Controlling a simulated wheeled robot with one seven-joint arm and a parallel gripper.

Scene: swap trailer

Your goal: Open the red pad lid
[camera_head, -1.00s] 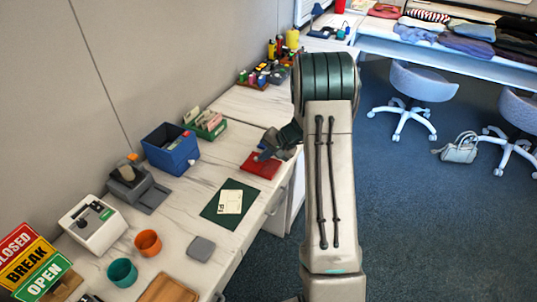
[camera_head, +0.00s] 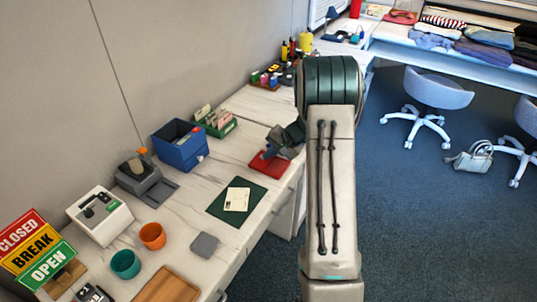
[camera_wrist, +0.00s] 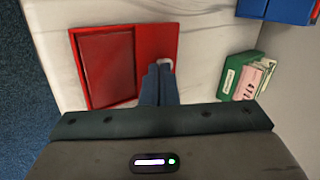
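The red pad (camera_head: 268,166) lies flat on the white worktop near its front edge, behind a green mat (camera_head: 225,207). In the wrist view the red pad (camera_wrist: 107,68) shows a darker red rectangle within a brighter red border, with a wide plain red strip on its right. I cannot tell whether its lid is up. My gripper (camera_wrist: 162,66) points down over that right strip, its two blue fingers side by side with no clear gap. A small pale patch (camera_wrist: 166,64) shows by the fingertips. Contact with the pad is unclear. In the head view my gripper (camera_head: 270,153) partly covers the pad.
A green card box (camera_head: 215,122) and a blue bin (camera_head: 180,145) stand behind, towards the wall. A grey stamp device (camera_head: 140,178), orange cup (camera_head: 152,236) and teal cup (camera_head: 125,264) stand nearer. Bare worktop lies between the pad and the blue bin.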

